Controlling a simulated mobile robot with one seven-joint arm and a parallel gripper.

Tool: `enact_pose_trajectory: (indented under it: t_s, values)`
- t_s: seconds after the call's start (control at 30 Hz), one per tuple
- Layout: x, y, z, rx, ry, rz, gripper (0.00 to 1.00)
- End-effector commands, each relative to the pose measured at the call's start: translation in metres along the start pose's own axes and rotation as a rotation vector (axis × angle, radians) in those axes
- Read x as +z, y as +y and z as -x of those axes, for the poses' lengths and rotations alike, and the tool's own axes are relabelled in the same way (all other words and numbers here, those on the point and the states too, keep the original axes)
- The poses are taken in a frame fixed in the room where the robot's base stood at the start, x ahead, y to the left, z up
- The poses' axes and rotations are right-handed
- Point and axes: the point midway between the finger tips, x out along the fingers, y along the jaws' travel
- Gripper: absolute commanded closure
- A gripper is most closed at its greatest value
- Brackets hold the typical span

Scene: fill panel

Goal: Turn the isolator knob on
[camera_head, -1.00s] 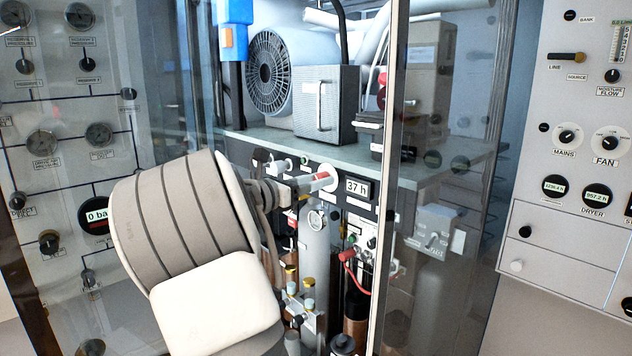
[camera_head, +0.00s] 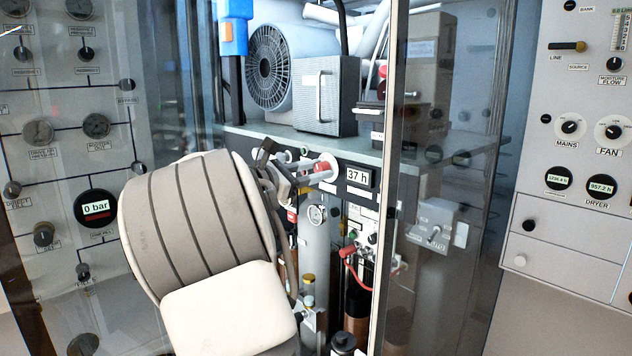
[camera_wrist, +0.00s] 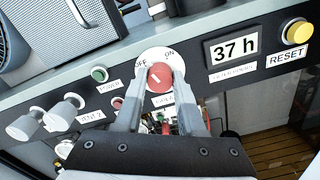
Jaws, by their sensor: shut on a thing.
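The isolator knob (camera_wrist: 160,77) is red and round, on a white dial plate (camera_wrist: 151,55) marked OFF at upper left and ON at upper right. A pale mark on the knob's face leans toward the OFF side. In the wrist view my gripper (camera_wrist: 161,73) has one finger on each side of the knob and is shut on it. In the head view the red knob (camera_head: 324,168) shows small at the tip of my gripper (camera_head: 322,171). My pale, bulky wrist hides much of the panel to the left and below.
A 37 h display (camera_wrist: 232,47) and a yellow reset button (camera_wrist: 298,32) sit right of the knob. A green button (camera_wrist: 99,74) and two pale knobs (camera_wrist: 45,119) lie left. A glass door edge (camera_head: 388,200) stands close on the right. A grey box (camera_head: 326,95) sits above.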

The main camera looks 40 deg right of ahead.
Motion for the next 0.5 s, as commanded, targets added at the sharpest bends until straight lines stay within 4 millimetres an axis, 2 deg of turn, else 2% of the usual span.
enact_pose_trajectory:
  t_s: [0.03,0.5]
  values:
    - [-0.0053,-0.0024,0.0002,0.0,0.001,-0.048,1.0]
    - [-0.0057,-0.0029,0.0,0.0,-0.001,-0.494,1.0]
